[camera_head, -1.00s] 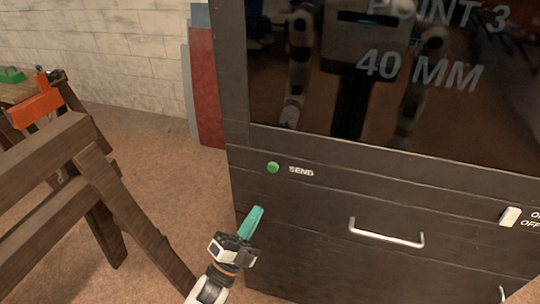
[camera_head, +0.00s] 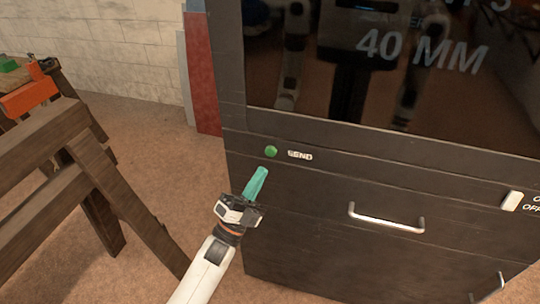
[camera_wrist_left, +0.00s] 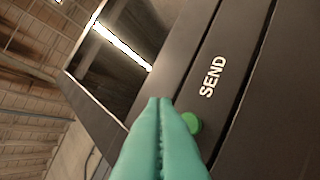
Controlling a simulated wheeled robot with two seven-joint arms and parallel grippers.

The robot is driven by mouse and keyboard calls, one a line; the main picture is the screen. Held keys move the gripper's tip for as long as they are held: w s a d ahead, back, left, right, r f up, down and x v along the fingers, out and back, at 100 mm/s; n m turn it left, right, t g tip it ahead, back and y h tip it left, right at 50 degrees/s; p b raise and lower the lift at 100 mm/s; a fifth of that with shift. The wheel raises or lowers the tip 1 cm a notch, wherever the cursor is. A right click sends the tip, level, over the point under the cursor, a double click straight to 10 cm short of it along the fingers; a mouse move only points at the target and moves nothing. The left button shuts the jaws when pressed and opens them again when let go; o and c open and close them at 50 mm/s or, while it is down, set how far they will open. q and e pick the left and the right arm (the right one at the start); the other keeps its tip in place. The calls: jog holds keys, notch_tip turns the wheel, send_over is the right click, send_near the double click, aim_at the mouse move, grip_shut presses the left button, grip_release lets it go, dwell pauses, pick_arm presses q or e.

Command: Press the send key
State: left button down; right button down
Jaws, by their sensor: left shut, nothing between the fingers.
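The send key is a round green button (camera_head: 271,151) on the dark cabinet front, left of the white word SEND. My left gripper (camera_head: 262,172) has teal fingers, pressed together with nothing between them. In the head view its tips point up at the key from just below, and a gap shows between them. In the left wrist view the green button (camera_wrist_left: 192,122) shows just right of the shut fingers (camera_wrist_left: 160,102), partly hidden by them. I cannot tell how far the tips are from the panel. My right gripper is not in view.
The cabinet (camera_head: 310,220) has a dark glossy screen (camera_head: 330,90) above the key, a drawer handle (camera_head: 388,220) to the right and a white switch (camera_head: 512,200) farther right. A wooden trestle (camera_head: 70,150) with an orange clamp (camera_head: 28,98) stands at left.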

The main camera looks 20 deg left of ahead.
aim_at(272, 150)
pick_arm(q)
jog(key=w+b, duration=0.1)
jog(key=w, duration=0.3)
jog(key=shift+d, duration=0.1)
dwell(0.3)
dwell(1.4)
jog(key=shift+b, duration=0.3)
jog(key=shift+w, duration=0.4)
jog(key=shift+w+b, duration=0.45)
jog(key=shift+w, duration=0.05)
dwell(0.6)
jog(key=shift+s, duration=0.1)
jog(key=shift+s+p, duration=0.35)
jog(key=shift+s, duration=0.5)
